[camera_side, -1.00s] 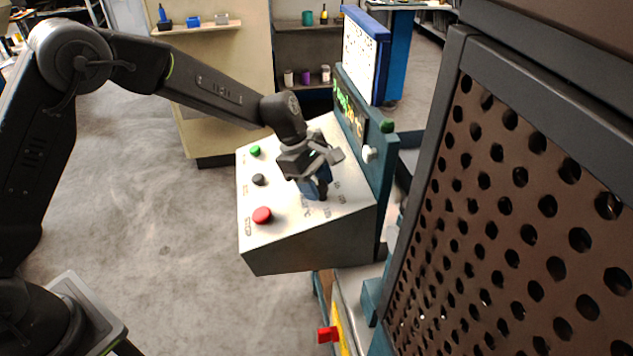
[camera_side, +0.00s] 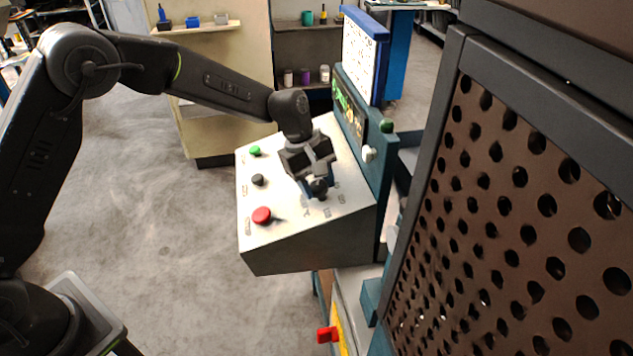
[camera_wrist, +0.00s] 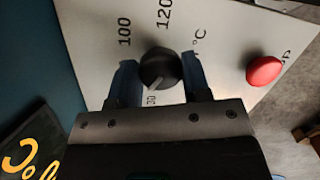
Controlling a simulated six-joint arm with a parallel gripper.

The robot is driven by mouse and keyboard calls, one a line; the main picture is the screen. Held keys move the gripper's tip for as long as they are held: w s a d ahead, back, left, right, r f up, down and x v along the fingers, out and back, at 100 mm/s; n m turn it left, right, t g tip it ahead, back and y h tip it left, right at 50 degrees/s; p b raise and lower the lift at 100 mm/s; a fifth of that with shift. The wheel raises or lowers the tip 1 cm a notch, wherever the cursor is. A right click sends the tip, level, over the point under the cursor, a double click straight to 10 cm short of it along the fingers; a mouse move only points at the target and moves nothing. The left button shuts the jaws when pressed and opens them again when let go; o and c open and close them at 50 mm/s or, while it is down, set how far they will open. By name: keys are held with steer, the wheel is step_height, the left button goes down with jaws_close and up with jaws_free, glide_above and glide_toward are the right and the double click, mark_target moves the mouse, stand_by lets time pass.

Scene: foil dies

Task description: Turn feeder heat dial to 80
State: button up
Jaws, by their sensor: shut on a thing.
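The heat dial (camera_wrist: 160,66) is a round black knob on the pale sloped panel (camera_side: 345,207). In the wrist view my gripper (camera_wrist: 160,80) has one blue finger on each side of the dial, shut on it. The light mark on the dial points down-left in the picture, toward a number partly hidden by my gripper that looks like 80. The printed 100, 120 and °C around the dial are readable. In the side view the dial (camera_side: 318,186) shows at the fingertips of my gripper (camera_side: 314,181).
A red button (camera_side: 262,215), a black knob (camera_side: 258,180) and a green button (camera_side: 255,151) sit left of the dial. A perforated brown guard (camera_side: 520,200) fills the right.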

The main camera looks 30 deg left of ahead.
steer(key=m+y, duration=0.1)
steer(key=m, duration=0.5)
steer(key=shift+s, duration=0.1)
steer(key=shift+m+y, duration=0.3)
steer(key=shift+m, duration=0.1)
steer(key=o, duration=0.9)
steer(key=a+r, duration=0.1)
steer(key=r, duration=0.8)
steer(key=a+r, duration=0.1)
steer(key=r, duration=0.3)
steer(key=shift+a+r, duration=0.3)
steer(key=shift+a, duration=0.05)
